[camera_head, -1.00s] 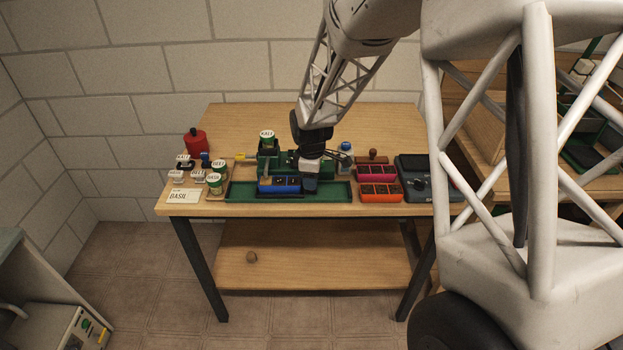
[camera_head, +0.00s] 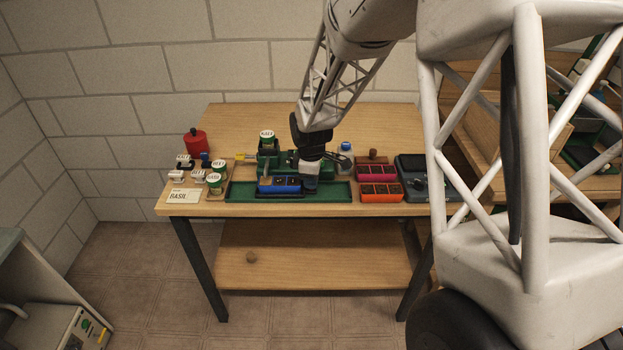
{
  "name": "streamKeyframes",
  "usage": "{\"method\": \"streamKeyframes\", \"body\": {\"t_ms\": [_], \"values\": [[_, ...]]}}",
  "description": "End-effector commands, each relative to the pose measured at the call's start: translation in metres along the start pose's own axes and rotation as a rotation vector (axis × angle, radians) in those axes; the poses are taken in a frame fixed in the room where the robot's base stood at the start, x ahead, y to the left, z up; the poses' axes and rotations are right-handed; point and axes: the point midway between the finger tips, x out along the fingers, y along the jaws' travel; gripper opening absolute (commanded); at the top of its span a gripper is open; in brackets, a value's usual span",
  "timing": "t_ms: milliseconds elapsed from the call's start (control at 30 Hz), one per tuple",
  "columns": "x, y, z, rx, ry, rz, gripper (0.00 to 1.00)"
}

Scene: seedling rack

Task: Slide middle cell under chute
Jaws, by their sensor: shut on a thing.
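A blue cell tray (camera_head: 280,185) sits on the long green base (camera_head: 338,191) near the table's front edge. My gripper (camera_head: 309,181) points down at the blue tray's right end and is shut on it. The fingertips are small and partly hidden. The green chute stand (camera_head: 268,163) rises behind the blue tray, with a green canister labelled KALE (camera_head: 267,138) on top. The chute's mouth is too small to make out, so I cannot tell which cell lies under it.
A pink tray (camera_head: 375,173), an orange tray (camera_head: 381,191) and a grey device (camera_head: 427,178) stand to the right. Labelled canisters (camera_head: 215,182), a BASIL card (camera_head: 183,196) and a red bottle (camera_head: 195,143) stand to the left. The green base is bare right of my gripper.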

Motion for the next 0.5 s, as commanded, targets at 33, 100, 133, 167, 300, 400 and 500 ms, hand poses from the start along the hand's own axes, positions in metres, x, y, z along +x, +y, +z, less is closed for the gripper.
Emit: {"method": "streamKeyframes", "body": {"t_ms": [33,100,133,167,300,400,500], "values": [[0.000,0.000,-0.002,-0.001,0.000,0.000,0.00],[0.000,-0.001,-0.007,-0.002,0.000,0.000,0.00],[0.000,-0.001,-0.010,-0.002,0.000,0.000,0.00],[0.000,-0.002,-0.014,-0.003,0.000,0.000,0.00],[0.000,-0.004,-0.030,-0.002,0.001,0.001,0.00],[0.000,-0.006,-0.037,-0.002,0.000,0.001,0.00],[-0.001,-0.006,-0.039,0.000,0.000,0.001,0.00]]}}
